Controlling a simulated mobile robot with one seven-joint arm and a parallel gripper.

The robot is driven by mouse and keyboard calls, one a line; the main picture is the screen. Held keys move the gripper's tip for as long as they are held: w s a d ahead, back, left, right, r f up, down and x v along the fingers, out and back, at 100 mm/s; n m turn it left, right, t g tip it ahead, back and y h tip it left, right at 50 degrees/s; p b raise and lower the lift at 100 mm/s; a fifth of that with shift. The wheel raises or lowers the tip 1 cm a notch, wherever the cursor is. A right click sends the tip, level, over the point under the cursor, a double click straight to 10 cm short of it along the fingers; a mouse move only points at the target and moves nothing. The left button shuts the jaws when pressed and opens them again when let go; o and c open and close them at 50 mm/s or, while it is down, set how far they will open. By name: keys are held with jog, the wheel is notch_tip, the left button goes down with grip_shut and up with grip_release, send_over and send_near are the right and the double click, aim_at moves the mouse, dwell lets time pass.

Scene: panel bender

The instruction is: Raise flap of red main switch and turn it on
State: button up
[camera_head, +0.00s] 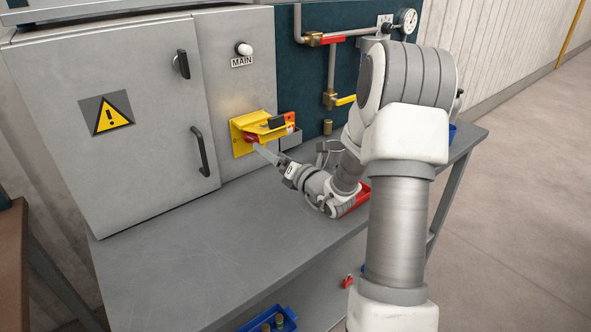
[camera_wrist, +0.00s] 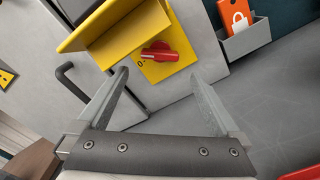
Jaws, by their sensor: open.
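The yellow switch housing (camera_head: 240,146) is on the grey cabinet front; its backplate also shows in the wrist view (camera_wrist: 165,70). The yellow flap (camera_wrist: 102,27) juts out above the red switch knob (camera_wrist: 160,52), leaving the knob uncovered. In the head view, the knob (camera_head: 250,139) is partly hidden. My gripper (camera_wrist: 160,76) is open and empty, its fingertips just below and either side of the knob, apparently apart from it.
A grey holder (camera_wrist: 246,42) with an orange padlock tag (camera_wrist: 237,18) is right of the switch. A black door handle (camera_head: 200,151) is to its left. The white MAIN lamp (camera_head: 243,48) is above. The bench top (camera_head: 200,245) below is mostly clear.

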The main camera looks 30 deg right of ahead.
jog(key=s+d, duration=0.2)
jog(key=s, duration=0.8)
